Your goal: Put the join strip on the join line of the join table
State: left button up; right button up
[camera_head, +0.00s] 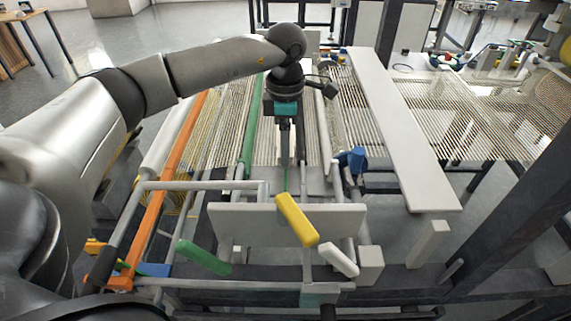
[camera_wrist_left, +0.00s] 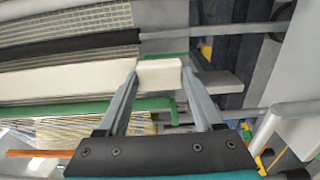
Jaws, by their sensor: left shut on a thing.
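My left gripper (camera_head: 285,162) points down in the middle of the head view, over the mesh frame. In the left wrist view its fingers (camera_wrist_left: 160,78) are shut on a white piece (camera_wrist_left: 160,72), which I take to be the join strip. A long white bar (camera_wrist_left: 65,84) lies in line with it on the left; I cannot tell whether they are one piece. In the head view the held piece is mostly hidden by the gripper. A long pale board (camera_head: 400,125) lies across the mesh to the right. I cannot tell which surface is the join table, and no join line is clear.
A pale panel (camera_head: 240,226) stands in front of the gripper, with a yellow handle (camera_head: 297,220), a green handle (camera_head: 204,258) and a white handle (camera_head: 339,260) near it. An orange rail (camera_head: 160,200) and a green rail (camera_head: 252,125) run to the left. A blue part (camera_head: 352,160) is close right.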

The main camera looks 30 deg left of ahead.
aim_at(285, 178)
pick_arm(q)
jog(key=shift+f, duration=3.2)
jog(key=o, duration=1.4)
jog(key=shift+f, duration=0.1)
notch_tip(285, 178, up, 12)
jog(key=shift+r, duration=0.15)
